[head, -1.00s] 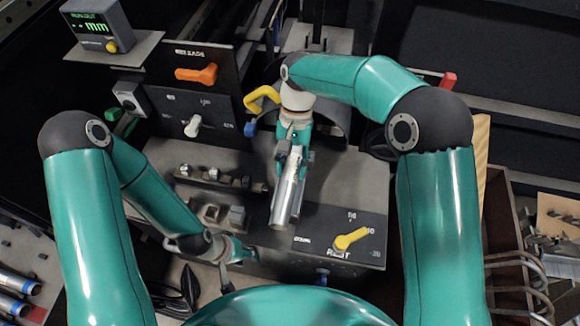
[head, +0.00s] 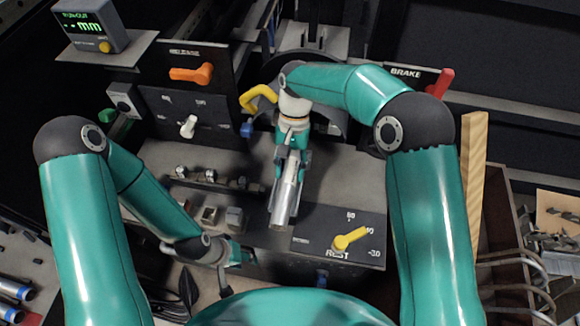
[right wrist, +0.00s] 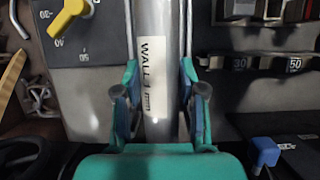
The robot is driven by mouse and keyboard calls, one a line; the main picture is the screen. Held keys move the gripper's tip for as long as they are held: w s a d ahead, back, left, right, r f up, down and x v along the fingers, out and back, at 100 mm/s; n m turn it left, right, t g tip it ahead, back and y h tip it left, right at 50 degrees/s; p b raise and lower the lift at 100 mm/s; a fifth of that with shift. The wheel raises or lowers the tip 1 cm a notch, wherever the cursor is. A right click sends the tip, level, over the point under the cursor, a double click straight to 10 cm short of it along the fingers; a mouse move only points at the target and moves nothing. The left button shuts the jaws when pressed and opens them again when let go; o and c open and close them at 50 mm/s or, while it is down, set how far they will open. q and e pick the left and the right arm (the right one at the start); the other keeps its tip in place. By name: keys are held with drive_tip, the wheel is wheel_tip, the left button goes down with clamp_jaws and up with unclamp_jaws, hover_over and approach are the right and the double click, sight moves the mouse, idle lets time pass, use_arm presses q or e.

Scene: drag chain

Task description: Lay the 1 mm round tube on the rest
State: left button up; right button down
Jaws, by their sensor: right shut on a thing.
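My right gripper (head: 291,162) is shut on a silver round tube (head: 286,203) in the head view and holds it over the machine's grey top, its near end pointing toward me. In the right wrist view the gripper's fingers (right wrist: 158,100) flank the tube (right wrist: 160,30), which carries a white label (right wrist: 153,75) reading "WALL 1 mm". The panel marked REST (head: 338,253) has a yellow lever (head: 350,238) beside a number scale. I cannot make out the rest itself for sure. My left gripper (head: 223,280) is low at the machine's front edge; its fingers are too small to read.
Small metal blocks (head: 235,218) and a row of fittings (head: 215,178) lie left of the tube. An orange lever (head: 191,73), a readout (head: 88,28) and a red brake lever (head: 440,83) stand further back. More tubes (head: 14,290) lie at the far left.

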drive_tip(key=c, duration=0.6)
unclamp_jaws()
drive_tip(key=v, duration=1)
drive_tip(key=shift+w+a+r, duration=0.1)
drive_tip(key=shift+w+r, duration=0.05)
drive_tip(key=shift+r, duration=0.05)
drive_tip(key=shift+w+r, duration=0.2)
drive_tip(key=shift+r, duration=0.5)
